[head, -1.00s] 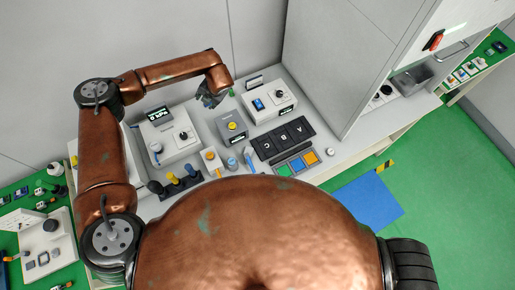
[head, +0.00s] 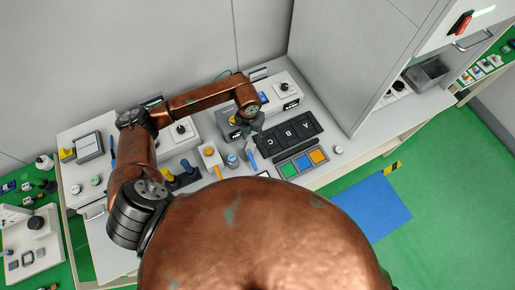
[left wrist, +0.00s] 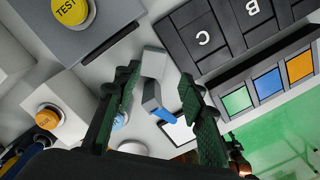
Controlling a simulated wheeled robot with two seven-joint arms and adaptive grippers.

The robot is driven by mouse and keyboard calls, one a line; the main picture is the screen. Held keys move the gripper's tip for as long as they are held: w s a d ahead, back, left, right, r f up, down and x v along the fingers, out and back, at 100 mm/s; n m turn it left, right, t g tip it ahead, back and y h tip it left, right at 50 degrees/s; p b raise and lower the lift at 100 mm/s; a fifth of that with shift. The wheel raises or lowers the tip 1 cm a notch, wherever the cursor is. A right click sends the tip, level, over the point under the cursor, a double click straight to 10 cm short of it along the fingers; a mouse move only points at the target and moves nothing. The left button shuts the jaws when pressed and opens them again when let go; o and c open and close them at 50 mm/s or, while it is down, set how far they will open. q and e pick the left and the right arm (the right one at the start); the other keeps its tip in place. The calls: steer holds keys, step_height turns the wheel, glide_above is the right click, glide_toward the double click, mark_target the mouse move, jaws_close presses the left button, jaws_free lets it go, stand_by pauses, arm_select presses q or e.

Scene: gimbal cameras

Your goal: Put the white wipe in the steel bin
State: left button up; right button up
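A small flat white piece, which looks like the white wipe (left wrist: 181,132), lies on the grey bench in the left wrist view, partly behind my right-hand finger. My left gripper (left wrist: 160,108) is open above the bench, its two dark green fingers apart with nothing held. A grey holder with a blue-edged tool (left wrist: 154,98) shows between the fingers, below them. In the head view my left gripper (head: 252,132) hangs left of the black lettered tray. A grey open box that may be the steel bin (head: 428,73) stands at the far right. My right gripper is not in view.
The black A-B-C tray (head: 289,135) and a tray of coloured squares (head: 302,163) lie right of the gripper. A yellow TEST button (left wrist: 71,10) and orange and blue round items are close by.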

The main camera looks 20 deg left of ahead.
mark_target(250, 147)
arm_select(q)
steer(key=shift+s+a+f+g, duration=0.15)
steer(key=shift+s+a+f, duration=0.05)
steer(key=shift+s, duration=0.25)
steer(key=shift+s+a+f+g, duration=0.15)
steer(key=shift+s, duration=0.25)
steer(key=shift+s+f+n, duration=0.2)
steer(key=shift+f+n, duration=0.1)
steer(key=shift+w+f+p, duration=0.2)
steer(key=shift+f+p, duration=0.05)
steer(key=shift+f, duration=1.5)
steer(key=shift+w+f+p, duration=0.15)
steer(key=shift+f+p, duration=0.05)
steer(key=shift+f, duration=1.55)
steer(key=c, duration=0.7)
